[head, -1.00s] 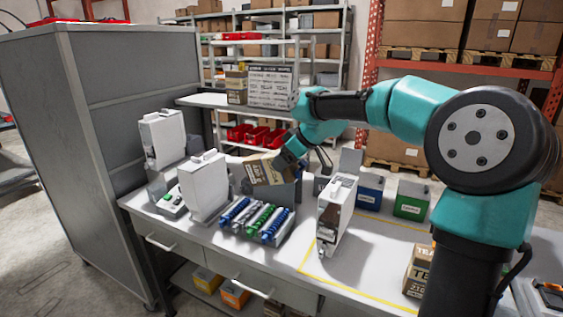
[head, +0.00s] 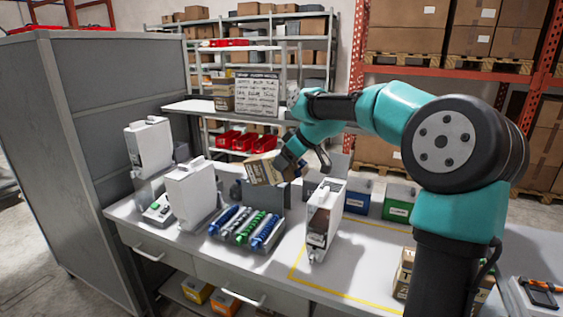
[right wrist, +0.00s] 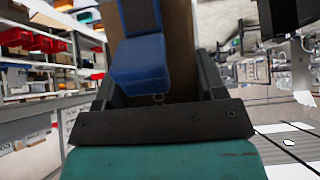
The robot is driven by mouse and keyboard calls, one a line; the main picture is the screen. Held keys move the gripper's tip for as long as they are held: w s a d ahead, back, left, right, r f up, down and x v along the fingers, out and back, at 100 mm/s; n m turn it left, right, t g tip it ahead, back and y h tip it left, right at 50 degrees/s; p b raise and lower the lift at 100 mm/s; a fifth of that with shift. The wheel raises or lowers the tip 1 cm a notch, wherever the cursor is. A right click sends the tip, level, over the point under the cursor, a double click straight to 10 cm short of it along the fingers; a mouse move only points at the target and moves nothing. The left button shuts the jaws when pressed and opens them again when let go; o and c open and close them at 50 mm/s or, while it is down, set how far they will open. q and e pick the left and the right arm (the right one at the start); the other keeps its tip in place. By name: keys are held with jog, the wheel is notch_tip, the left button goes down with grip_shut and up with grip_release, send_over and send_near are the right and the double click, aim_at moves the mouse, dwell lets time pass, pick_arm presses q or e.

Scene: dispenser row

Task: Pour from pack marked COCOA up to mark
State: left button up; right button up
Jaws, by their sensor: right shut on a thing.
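My right gripper (head: 287,163) is shut on a brown and white carton pack (head: 263,170), held tilted above the back of the bench. Its print is too small to read. In the right wrist view the brown pack (right wrist: 183,60) sits between my fingers, with a blue part in front of it that I cannot identify. White dispensers stand on the bench: one at the far left (head: 148,147), one nearer (head: 191,193), and one to the right (head: 323,213) with a brown-filled window. No fill mark is readable. My left gripper is out of view.
A rack of blue and green tubes (head: 246,228) lies between dispensers. Blue (head: 357,197) and green (head: 399,203) bins stand behind. A carton (head: 403,272) sits by my arm. A printed board (head: 256,93) and carton (head: 222,93) stand on the shelf. The yellow-outlined area is partly clear.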

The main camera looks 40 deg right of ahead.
jog(key=d+r, duration=0.2)
jog(key=d, duration=1.1)
jog(key=shift+d+r+m, duration=0.2)
jog(key=shift+d+m, duration=0.1)
jog(key=shift+d, duration=0.1)
dwell(1.5)
dwell(0.7)
jog(key=shift+s+t, duration=0.15)
jog(key=shift+t, duration=0.25)
jog(key=shift+s+d+f, duration=0.15)
jog(key=shift+s+f+t+y, duration=0.2)
jog(key=shift+f+t+y, duration=0.1)
jog(key=shift+t, duration=0.6)
dwell(2.6)
